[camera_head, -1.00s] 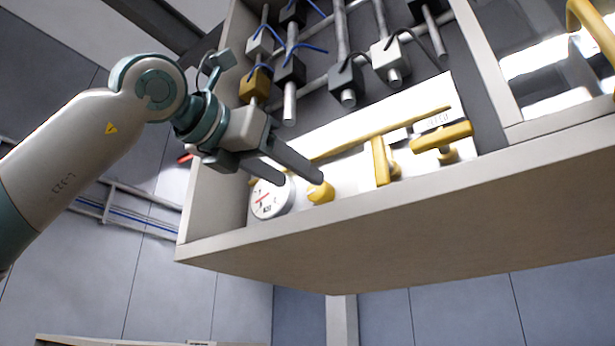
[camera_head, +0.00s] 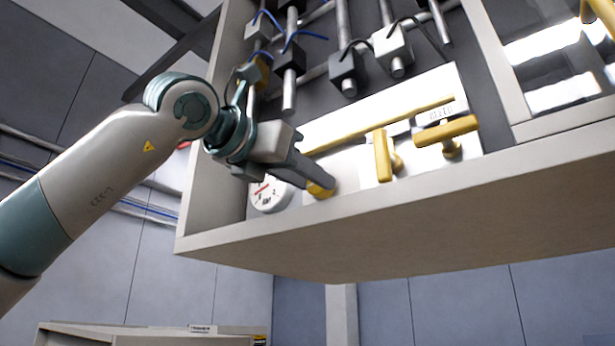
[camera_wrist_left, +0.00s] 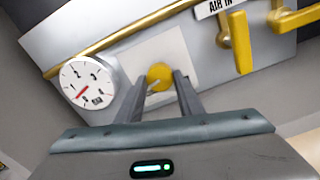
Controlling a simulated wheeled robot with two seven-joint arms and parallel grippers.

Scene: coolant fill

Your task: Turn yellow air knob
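The yellow air knob (camera_head: 321,189) is a small round knob on the white panel, right of the gauge. In the left wrist view the knob (camera_wrist_left: 160,75) is straight ahead between the fingers. My left gripper (camera_head: 312,182) has its fingertips at the knob and hides part of it in the head view. In the left wrist view my left gripper (camera_wrist_left: 160,82) is open, one finger on each side of the knob, with a narrow gap showing beside it. Contact with the knob cannot be told. My right gripper is out of view.
The round white gauge (camera_head: 268,194) with a red needle sits just left of the knob. Two yellow lever handles (camera_head: 383,156) (camera_head: 446,133) stand to the right, below a yellow pipe (camera_head: 375,126). The cabinet's bottom edge (camera_head: 370,218) runs close beneath the panel.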

